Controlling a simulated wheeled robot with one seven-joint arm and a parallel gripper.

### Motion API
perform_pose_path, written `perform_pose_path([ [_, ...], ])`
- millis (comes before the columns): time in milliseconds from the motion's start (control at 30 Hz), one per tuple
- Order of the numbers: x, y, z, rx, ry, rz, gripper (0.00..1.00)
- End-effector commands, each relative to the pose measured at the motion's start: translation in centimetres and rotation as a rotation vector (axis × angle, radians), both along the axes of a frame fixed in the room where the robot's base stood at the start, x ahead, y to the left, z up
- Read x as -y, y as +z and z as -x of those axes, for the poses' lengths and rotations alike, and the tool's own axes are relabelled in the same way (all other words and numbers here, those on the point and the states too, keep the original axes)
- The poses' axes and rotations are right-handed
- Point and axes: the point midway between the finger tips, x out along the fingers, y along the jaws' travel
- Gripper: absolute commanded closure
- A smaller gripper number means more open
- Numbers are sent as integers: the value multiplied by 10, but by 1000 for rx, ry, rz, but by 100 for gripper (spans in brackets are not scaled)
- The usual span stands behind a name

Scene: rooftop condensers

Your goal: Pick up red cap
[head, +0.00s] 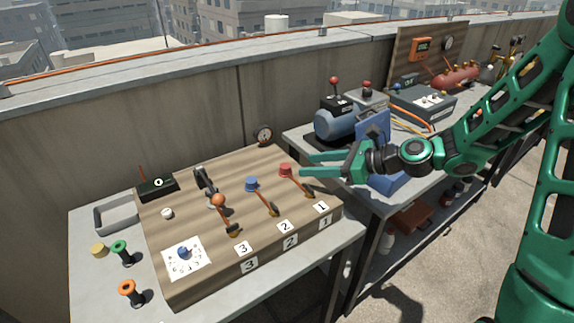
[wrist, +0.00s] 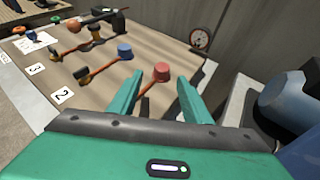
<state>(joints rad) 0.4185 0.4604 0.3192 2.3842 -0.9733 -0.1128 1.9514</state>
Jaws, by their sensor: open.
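The red cap (head: 286,169) sits near the right end of the wooden board, beside the label 1. In the wrist view the red cap (wrist: 161,74) shows beyond and between my two green fingertips. My gripper (head: 304,165) is open and empty, close to the cap on its right side in the head view. In the wrist view the fingertips (wrist: 174,80) stand apart, one on each side of the cap; I cannot tell whether either touches it. A brown-orange lever (head: 299,186) runs from beside the cap toward the label.
The wooden board (head: 160,270) also carries a blue cap (head: 251,184), an orange cap (head: 218,200) and a gauge (head: 264,134). A grey tray (head: 116,215) stands at the left. A blue motor (head: 336,123) stands on the adjoining table to the right.

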Motion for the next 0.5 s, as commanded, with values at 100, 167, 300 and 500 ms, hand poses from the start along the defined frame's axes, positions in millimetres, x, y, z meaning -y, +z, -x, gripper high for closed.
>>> perform_pose_path([
  [100,-9,-8,-8,-1,-8,0,56],
  [167,-12,-10,-12,0,-11,1,56],
  [300,-16,-14,-16,0,-17,2,56],
  [500,-25,-19,-21,0,-18,1,56],
])
